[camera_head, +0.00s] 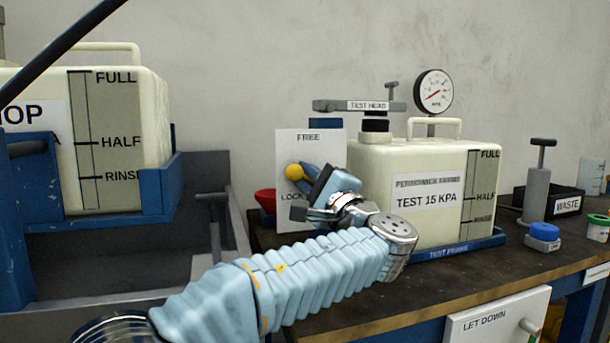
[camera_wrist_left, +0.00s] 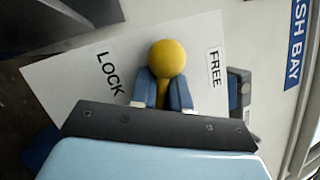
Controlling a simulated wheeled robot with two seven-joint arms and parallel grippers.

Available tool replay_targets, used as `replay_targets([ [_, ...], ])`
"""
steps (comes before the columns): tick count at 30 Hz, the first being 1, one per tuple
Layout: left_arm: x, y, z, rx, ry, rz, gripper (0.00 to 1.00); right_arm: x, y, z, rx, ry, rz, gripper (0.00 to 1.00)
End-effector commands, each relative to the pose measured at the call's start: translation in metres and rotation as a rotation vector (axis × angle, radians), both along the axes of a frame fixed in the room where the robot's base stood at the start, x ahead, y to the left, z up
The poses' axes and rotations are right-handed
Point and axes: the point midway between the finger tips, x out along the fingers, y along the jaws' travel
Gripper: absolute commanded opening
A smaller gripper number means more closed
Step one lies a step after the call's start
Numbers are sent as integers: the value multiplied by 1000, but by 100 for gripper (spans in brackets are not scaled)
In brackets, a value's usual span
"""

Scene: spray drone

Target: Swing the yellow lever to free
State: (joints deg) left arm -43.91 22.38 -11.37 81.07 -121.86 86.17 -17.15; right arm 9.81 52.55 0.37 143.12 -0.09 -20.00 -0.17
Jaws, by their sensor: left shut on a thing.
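The yellow lever, with a round knob (camera_head: 295,172), stands in front of a white plate (camera_head: 291,147) marked FREE at the top and LOCK lower down. In the left wrist view the yellow knob (camera_wrist_left: 167,57) shows between the LOCK and FREE labels. My left gripper (camera_head: 307,172) has its blue fingers shut on the lever just below the knob; both fingers (camera_wrist_left: 163,90) show in the left wrist view. The lever's lower part and pivot are hidden by the gripper. My right gripper is not in view.
A cream tank marked TEST 15 KPA (camera_head: 385,215) stands in a blue tray right behind my wrist, with a gauge (camera_head: 433,90) above. A red funnel-like piece (camera_head: 265,200) is beside the plate. Another large tank (camera_head: 150,120) is at left. The bench front (camera_head: 350,318) is clear.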

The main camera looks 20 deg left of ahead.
Motion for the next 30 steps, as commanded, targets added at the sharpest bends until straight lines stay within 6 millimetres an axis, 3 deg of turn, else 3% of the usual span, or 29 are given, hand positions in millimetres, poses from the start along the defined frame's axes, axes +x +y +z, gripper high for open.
replay_targets([
  [4, 2, -3, 8, 82, 57, 0, 0, 0, -1, 11, -2, -1, -2, 0],
  [11, 2, -4, 6, 103, 70, -1, 0, 0, -1, 9, -2, -2, -2, 0],
  [12, 2, -4, 6, 103, 70, -1, 17, 0, -1, 9, -2, -2, -2, 0],
  [16, 2, -4, 6, 102, 70, 0, 37, 0, -1, 9, -2, -2, -2, 0],
  [25, 0, -7, 4, 101, 69, -1, 37, 0, -1, 8, -2, -2, -2, 0],
  [30, -17, -26, -6, 102, 69, -4, 37, 0, -1, 4, -1, -1, -2, 0],
])
